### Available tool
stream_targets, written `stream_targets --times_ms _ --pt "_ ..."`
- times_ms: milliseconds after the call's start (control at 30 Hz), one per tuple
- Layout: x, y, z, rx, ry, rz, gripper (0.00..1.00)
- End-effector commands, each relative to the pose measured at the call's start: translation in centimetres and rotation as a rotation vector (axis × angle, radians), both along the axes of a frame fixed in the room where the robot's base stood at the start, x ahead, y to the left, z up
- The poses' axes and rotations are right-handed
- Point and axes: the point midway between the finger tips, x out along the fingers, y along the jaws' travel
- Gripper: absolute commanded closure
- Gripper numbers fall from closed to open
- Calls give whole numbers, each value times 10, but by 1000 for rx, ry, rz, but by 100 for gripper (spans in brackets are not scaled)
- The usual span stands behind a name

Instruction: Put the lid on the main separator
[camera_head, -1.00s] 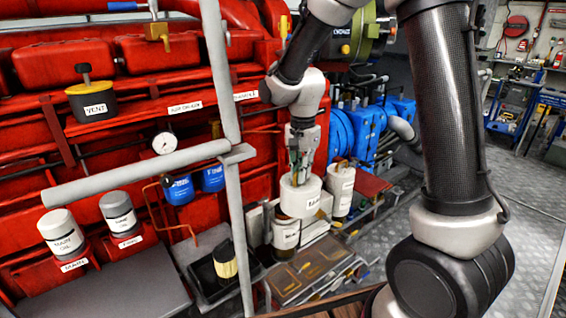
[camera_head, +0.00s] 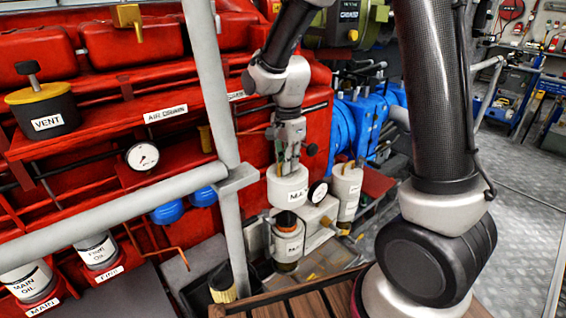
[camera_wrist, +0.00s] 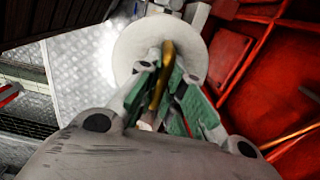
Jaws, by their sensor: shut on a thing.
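My gripper (camera_head: 289,165) points down and is shut on the brass handle (camera_wrist: 161,75) of the white lid (camera_head: 287,187). In the wrist view the lid (camera_wrist: 128,48) is a pale disc beyond the green-padded fingers. The main separator (camera_head: 289,246) is a white labelled cylinder with an orange and dark piece showing at its top. In the head view the held lid is just above it in the picture, slightly toward the back. A gap shows between them. The wrist view does not show the separator; the lid may hide it.
A second white labelled cylinder (camera_head: 346,192) stands close on the right, with a gauge (camera_head: 317,193) between. A grey upright pipe (camera_head: 229,150) stands to the left. The red engine (camera_head: 180,90) is behind. A wooden slatted surface (camera_head: 300,302) is in front.

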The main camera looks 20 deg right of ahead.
Motion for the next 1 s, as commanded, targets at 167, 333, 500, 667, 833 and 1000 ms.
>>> stream_targets --times_ms 167,333,500,667,833,1000 --pt "-1 -1 -22 -1 2 0 100" --pt "-1 -1 -27 0 -1 1 100" --pt "-1 -1 -26 0 -1 1 100" --pt "-1 0 -28 -2 5 1 100" --pt "-1 0 -37 -2 5 1 100" --pt "-1 0 -50 -2 6 1 100"
